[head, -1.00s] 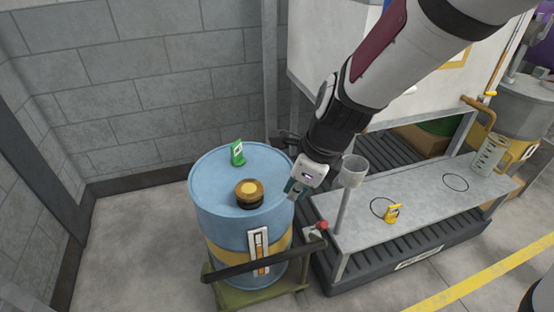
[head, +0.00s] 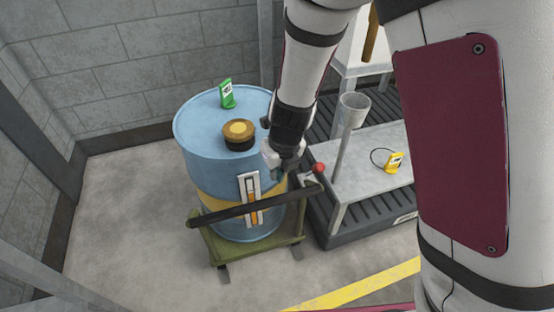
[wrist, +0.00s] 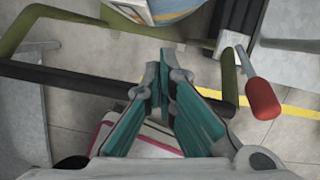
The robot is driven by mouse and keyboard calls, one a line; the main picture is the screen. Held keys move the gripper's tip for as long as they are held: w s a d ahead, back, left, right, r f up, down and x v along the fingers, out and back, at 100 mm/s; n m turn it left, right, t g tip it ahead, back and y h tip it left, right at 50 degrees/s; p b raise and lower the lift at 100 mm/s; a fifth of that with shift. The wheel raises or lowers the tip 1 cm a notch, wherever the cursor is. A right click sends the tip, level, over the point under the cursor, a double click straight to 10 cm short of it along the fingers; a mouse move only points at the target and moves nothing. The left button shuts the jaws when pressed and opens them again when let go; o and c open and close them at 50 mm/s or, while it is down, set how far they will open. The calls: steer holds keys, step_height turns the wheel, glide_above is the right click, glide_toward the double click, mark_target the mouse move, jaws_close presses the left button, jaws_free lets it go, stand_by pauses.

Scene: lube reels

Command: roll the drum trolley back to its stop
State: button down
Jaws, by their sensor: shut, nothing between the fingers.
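The drum trolley has a low green base (head: 228,252) and a black push bar (head: 250,208) across its front. It carries an upright blue drum (head: 205,165) with a yellow band. My gripper (head: 277,176) is at the drum's right side, near the right part of the bar. In the wrist view, the teal fingers of my gripper (wrist: 165,62) are together and empty, overlapping the black bar (wrist: 75,82). Whether they touch it is unclear. A red knob (wrist: 262,98) on a lever is right of the fingers. I cannot identify the stop.
A grey bench (head: 360,170) with a cup on a post (head: 353,108) and a yellow tag (head: 394,162) stands right of the trolley. A block wall (head: 120,70) is behind. Floor (head: 130,230) is clear to the left.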

steer(key=shift+w+a+f+b, duration=0.35)
steer(key=shift+w+f, duration=0.2)
steer(key=shift+w, duration=0.2)
steer(key=shift+w+a+f+b, duration=0.4)
steer(key=shift+w+f, duration=0.1)
steer(key=shift+w, duration=0.2)
steer(key=shift+w+a+f+b, duration=0.35)
steer(key=shift+w+f, duration=0.2)
steer(key=shift+w, duration=0.2)
